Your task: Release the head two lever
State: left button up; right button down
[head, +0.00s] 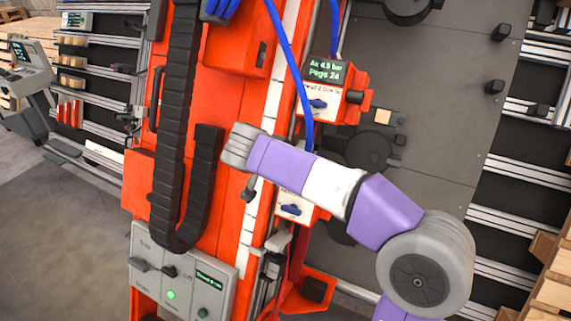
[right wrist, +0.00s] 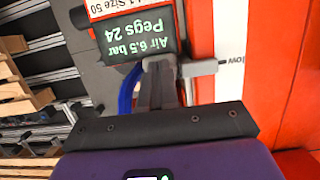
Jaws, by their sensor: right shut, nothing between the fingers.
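My right gripper (right wrist: 160,85) is shut and empty in the right wrist view, beside a display (right wrist: 138,38) seen upside down. My left gripper is not in view.
A grey control box (head: 182,270) with knobs and a green light stands at the lower left. A black cable chain (head: 170,130) and a blue hose (head: 292,70) run down the orange gantry. Wooden pallets (head: 553,275) stand at the right edge.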

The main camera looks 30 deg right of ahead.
jog(key=shift+f, duration=0.15)
dwell(0.3)
jog(key=w+d+r+p+v, duration=0.1)
jog(key=p+v, duration=0.4)
jog(key=v, duration=0.8)
jog(key=shift+d+r, duration=0.3)
jog(key=shift+r, duration=0.25)
